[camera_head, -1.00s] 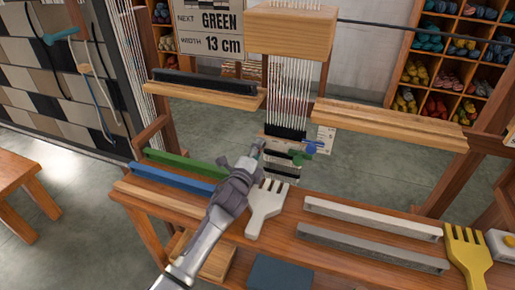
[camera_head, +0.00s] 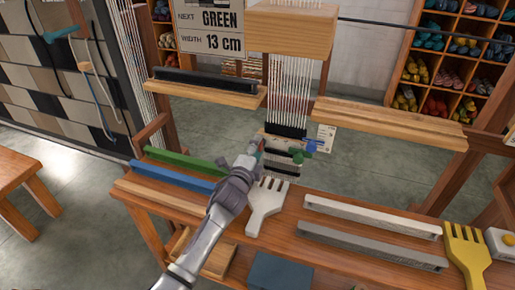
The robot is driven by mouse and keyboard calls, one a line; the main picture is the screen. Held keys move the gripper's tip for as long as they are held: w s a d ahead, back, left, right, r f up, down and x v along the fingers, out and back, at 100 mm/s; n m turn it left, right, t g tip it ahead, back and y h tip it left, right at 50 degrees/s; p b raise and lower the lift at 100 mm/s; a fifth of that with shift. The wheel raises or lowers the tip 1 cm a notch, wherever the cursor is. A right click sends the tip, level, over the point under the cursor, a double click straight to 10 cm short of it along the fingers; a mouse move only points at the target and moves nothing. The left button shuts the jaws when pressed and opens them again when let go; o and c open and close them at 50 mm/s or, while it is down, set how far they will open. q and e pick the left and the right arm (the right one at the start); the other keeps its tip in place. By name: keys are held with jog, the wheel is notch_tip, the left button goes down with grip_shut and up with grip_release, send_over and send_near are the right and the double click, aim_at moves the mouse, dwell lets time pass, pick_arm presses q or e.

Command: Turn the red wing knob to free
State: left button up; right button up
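My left gripper (camera_head: 254,149) reaches in from below to the small loom's narrow woven strip, at the left end of its row of wing knobs. The red wing knob is mostly hidden at the gripper's tip; only a small reddish patch shows there. I cannot tell whether the fingers touch or grip it. A green wing knob (camera_head: 296,156) and a blue wing knob (camera_head: 312,146) sit just right of the gripper, clear of it. My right gripper is not in view.
On the wooden bench, a white comb (camera_head: 265,208) lies close beside my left arm. Green (camera_head: 185,162) and blue (camera_head: 172,176) bars lie left; pale (camera_head: 372,217) and grey bars and a yellow comb (camera_head: 466,254) lie right. A wooden block (camera_head: 290,30) hangs above the threads.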

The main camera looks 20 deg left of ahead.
pick_arm(q)
jog(key=shift+s, duration=0.1)
jog(key=s, duration=1.1)
jog(key=shift+s+a, duration=0.2)
jog(key=shift+s, duration=0.2)
